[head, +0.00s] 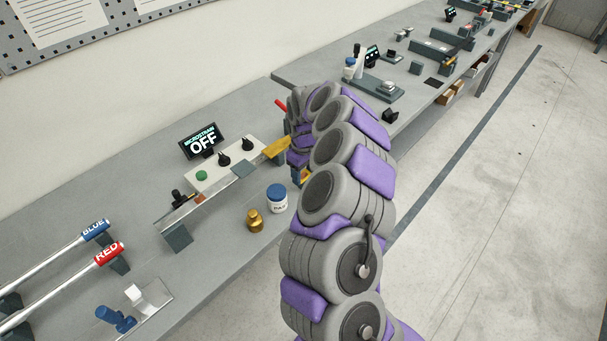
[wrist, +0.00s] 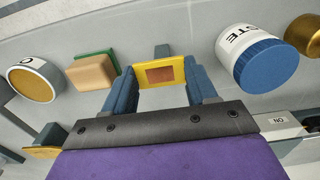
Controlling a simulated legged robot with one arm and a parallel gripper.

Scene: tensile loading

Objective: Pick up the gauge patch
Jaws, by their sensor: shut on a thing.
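The gauge patch (wrist: 143,83) is a small yellow rectangle with a copper-brown square on its face. In the wrist view it sits between the two blue-grey fingers of my gripper (wrist: 162,82), which is shut on it. In the head view my gripper (head: 300,173) is low at the front part of the bench, just right of the blue-lidded jar. Only a small yellow-orange bit of the patch shows there, the rest hidden by my gripper and arm. I cannot tell whether the patch touches the bench.
The blue-lidded paste jar (head: 277,198) and a brass weight (head: 255,220) stand left of my gripper. Behind are a metal bar, a control box (head: 215,176) and a display (head: 201,142) reading OFF. A tan-and-green block (wrist: 92,70) and another jar (wrist: 35,80) lie left in the wrist view.

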